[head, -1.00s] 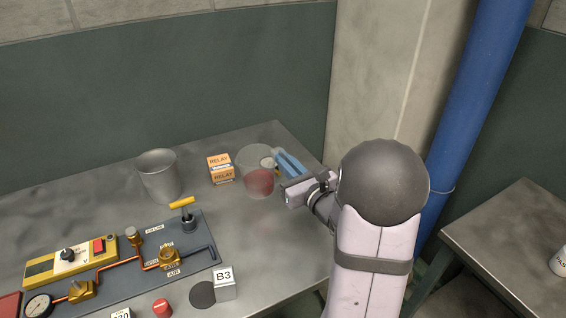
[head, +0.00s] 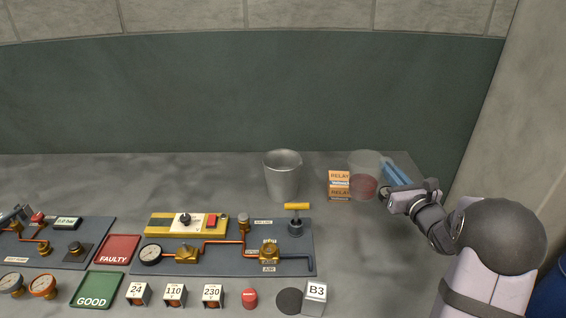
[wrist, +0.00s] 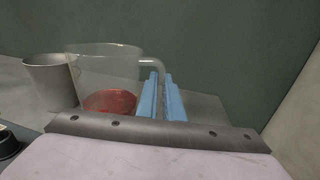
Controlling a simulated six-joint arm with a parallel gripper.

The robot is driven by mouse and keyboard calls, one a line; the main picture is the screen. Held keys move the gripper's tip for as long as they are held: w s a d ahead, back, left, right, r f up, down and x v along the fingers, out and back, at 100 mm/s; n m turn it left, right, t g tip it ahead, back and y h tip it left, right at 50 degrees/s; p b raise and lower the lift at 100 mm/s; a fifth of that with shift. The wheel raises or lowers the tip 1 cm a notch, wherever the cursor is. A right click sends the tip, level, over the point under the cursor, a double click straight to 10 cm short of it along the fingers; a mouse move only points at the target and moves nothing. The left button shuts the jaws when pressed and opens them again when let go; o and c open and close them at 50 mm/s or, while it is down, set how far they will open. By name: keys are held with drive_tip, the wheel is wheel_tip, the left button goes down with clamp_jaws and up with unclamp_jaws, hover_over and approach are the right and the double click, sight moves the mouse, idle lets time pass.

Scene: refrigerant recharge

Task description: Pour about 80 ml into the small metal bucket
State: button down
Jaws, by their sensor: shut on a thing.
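The small metal bucket (head: 283,178) stands upright near the back of the bench. It also shows at the left of the wrist view (wrist: 47,82), partly behind the jug. A clear jug (head: 366,161) with red liquid low in it is right of the bucket, past the relay boxes; it fills the left middle of the wrist view (wrist: 103,68). My gripper (head: 389,172) is at the jug's right side, its blue fingers (wrist: 161,97) shut on the jug's handle. I cannot tell whether the jug's base touches the bench. The bucket's inside bottom is hidden.
Orange relay boxes (head: 339,185) stand between bucket and jug. A panel with a yellow-handled valve (head: 297,208) and copper pipes lies in front of the bucket. A B3 block (head: 315,292), black disc (head: 289,301) and red cap (head: 250,299) are near the front.

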drive_tip(key=w+a+y+b, duration=0.1)
drive_tip(key=w+a, duration=0.2)
drive_tip(key=w, duration=0.4)
drive_tip(key=w+a+f+n+y+b, duration=0.1)
drive_tip(key=w+a, duration=0.3)
drive_tip(key=w, duration=0.4)
drive_tip(key=shift+w+a+f+y, duration=0.15)
drive_tip(key=shift+w+a+y, duration=0.1)
drive_tip(key=shift+a+y, duration=0.05)
drive_tip(key=s+a+r+n+p, duration=0.1)
drive_tip(key=s+a+r+n, duration=0.1)
drive_tip(key=a+r+n, duration=0.6)
drive_tip(key=shift+s+r+n+p, duration=0.4)
drive_tip(key=shift+r+n, duration=0.9)
drive_tip(key=shift+n, duration=0.2)
drive_tip(key=shift+a+r+n+p, duration=0.35)
drive_tip(key=shift+r+n+p, duration=0.05)
drive_tip(key=shift+r+n, duration=0.1)
